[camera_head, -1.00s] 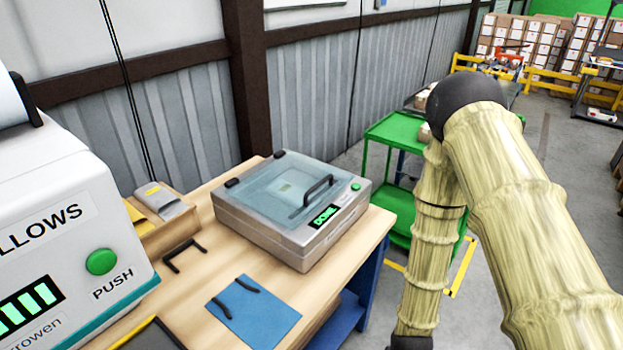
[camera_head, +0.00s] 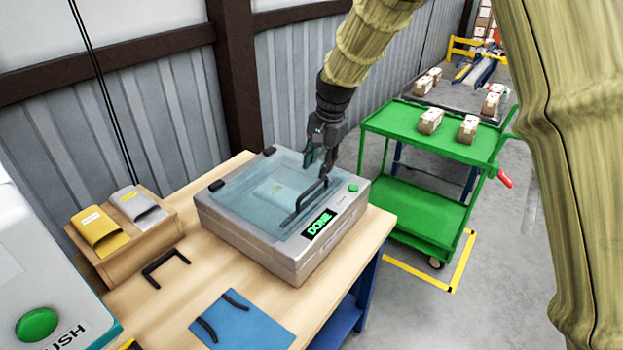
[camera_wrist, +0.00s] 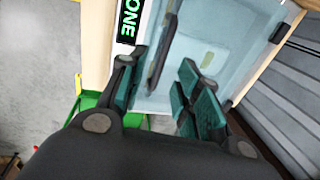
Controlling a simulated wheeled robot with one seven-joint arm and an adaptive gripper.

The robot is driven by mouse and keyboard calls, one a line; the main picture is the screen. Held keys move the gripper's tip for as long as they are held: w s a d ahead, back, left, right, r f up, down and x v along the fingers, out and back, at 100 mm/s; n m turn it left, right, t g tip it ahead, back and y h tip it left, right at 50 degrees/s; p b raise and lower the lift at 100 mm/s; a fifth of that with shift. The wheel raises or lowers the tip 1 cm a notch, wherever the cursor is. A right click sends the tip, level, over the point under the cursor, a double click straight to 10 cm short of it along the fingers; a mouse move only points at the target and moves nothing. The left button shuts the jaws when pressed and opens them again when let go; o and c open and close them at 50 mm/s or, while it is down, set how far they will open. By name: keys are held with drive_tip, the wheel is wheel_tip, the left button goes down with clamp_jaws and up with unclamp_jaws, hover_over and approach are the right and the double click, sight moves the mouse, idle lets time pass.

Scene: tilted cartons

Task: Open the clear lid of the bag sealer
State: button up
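The bag sealer (camera_head: 275,262) is a grey box on the wooden table, with a lit "DONE" display. Its clear bluish lid (camera_head: 240,195) is down flat, and a pale bag shows through it. The dark lid handle (camera_head: 305,203) stands along the lid's front right edge; it also shows in the wrist view (camera_wrist: 161,62). My gripper (camera_head: 319,167) points down just above and behind the handle. In the wrist view its teal-padded fingers (camera_wrist: 165,85) are spread with nothing between them, and the handle lies beyond their tips. Whether a finger touches the lid cannot be told.
A green cart (camera_head: 410,222) with small cartons stands right of the table. The wall is close behind.

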sight(310, 189)
drive_tip(key=f+p, duration=0.1)
drive_tip(key=f, duration=0.2)
drive_tip(key=w+a+f+p, duration=0.1)
drive_tip(key=f, duration=0.2)
drive_tip(key=a+f+p, duration=0.1)
drive_tip(key=f, duration=0.1)
drive_tip(key=shift+w+f, duration=0.25)
drive_tip(key=shift+f, duration=0.15)
clamp_jaws()
